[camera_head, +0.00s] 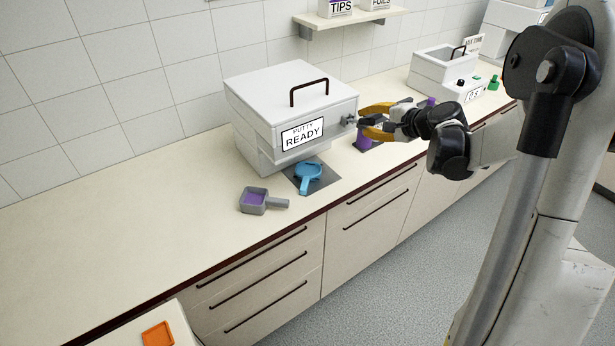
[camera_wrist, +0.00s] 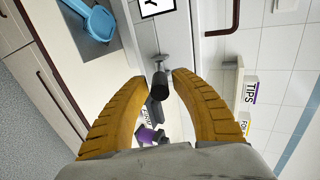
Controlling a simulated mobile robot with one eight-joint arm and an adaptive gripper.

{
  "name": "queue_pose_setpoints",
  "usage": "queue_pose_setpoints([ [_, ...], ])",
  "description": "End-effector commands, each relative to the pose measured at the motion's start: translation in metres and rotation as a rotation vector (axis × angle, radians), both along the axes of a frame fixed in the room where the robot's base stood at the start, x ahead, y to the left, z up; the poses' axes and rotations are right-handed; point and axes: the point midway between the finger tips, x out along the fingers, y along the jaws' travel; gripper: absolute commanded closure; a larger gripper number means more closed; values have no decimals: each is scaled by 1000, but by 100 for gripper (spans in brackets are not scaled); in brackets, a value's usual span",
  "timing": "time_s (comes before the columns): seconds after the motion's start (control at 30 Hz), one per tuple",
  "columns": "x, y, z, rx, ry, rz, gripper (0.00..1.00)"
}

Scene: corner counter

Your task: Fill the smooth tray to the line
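A white box machine (camera_head: 280,105) labelled "PUTTY READY" stands on the counter, with a short lever or knob (camera_head: 350,119) on its right side. My gripper (camera_head: 368,121) is open at that knob. In the wrist view, the dark knob end (camera_wrist: 160,86) lies between the yellow fingertips, with gaps on both sides. A blue handled tray (camera_head: 308,177) sits on a dark mat before the machine; it also shows in the wrist view (camera_wrist: 98,20). A grey handled tray (camera_head: 255,200) with purple inside sits to its left. I cannot tell which tray is the smooth one, and no fill line is visible.
A purple object (camera_head: 363,138) stands on another dark mat (camera_head: 372,146) below my gripper. A second white box (camera_head: 440,72) and a small green item (camera_head: 494,83) are farther right. An orange tray (camera_head: 157,334) lies at lower left. The left counter is clear.

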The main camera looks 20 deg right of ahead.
Motion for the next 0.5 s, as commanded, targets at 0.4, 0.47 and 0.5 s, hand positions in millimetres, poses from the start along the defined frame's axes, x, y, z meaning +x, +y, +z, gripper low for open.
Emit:
queue_pose_setpoints([
  [0.4, -1, 0, -2, 0, 0, 0, 69],
  [0.47, -2, -1, -3, 0, 0, 0, 69],
  [0.5, -2, -1, -4, 0, 0, 0, 69],
])
